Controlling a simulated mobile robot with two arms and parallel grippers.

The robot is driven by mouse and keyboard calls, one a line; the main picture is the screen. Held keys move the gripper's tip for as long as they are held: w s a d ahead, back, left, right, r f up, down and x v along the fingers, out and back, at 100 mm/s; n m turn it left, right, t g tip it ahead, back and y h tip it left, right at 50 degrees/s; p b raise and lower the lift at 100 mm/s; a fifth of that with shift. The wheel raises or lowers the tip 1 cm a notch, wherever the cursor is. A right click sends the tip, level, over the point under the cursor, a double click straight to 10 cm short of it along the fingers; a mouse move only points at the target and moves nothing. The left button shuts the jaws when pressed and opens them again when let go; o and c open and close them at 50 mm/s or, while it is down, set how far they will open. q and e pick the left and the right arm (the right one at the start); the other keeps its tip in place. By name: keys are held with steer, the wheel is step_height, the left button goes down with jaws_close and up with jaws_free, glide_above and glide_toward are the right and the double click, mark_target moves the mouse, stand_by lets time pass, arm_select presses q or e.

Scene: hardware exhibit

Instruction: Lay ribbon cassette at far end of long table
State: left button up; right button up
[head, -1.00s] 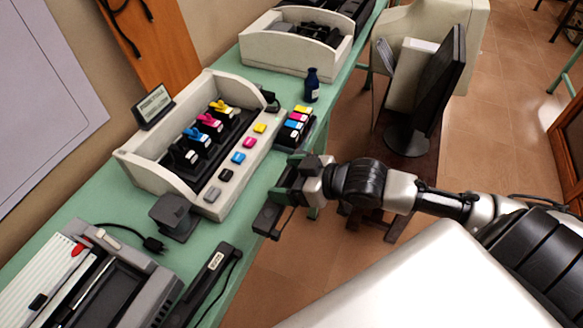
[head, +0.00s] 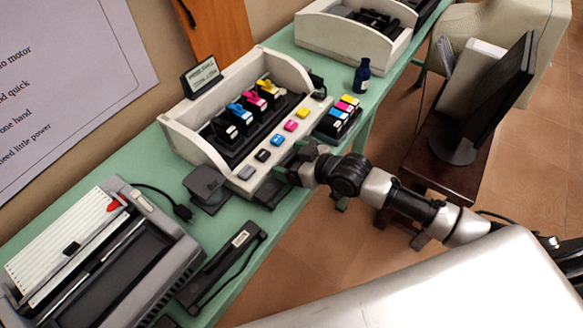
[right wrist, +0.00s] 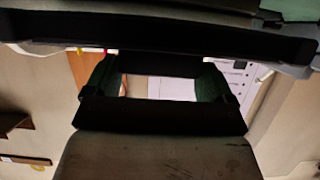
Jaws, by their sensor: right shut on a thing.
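My right gripper (head: 302,168) is over the front edge of the long green table (head: 140,160), just before the cream printer housing. It is shut on a flat dark piece, seemingly the ribbon cassette (head: 268,194), which is partly hidden by the gripper. The left gripper is not in view.
The cream housing (head: 185,140) holds several colour cartridges. A dark box (head: 206,185), a long black bar (head: 222,265) and a slatted machine (head: 110,270) crowd the near table. A blue bottle (head: 362,76) and second cream housing (head: 320,35) stand farther along. A monitor (head: 500,90) stands right.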

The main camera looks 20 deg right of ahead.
steer(key=shift+f, duration=1.8)
steer(key=shift+f, duration=0.1)
steer(key=o, duration=0.8)
steer(key=shift+s+d, duration=0.1)
steer(key=shift+s, duration=0.05)
steer(key=v, duration=1.2)
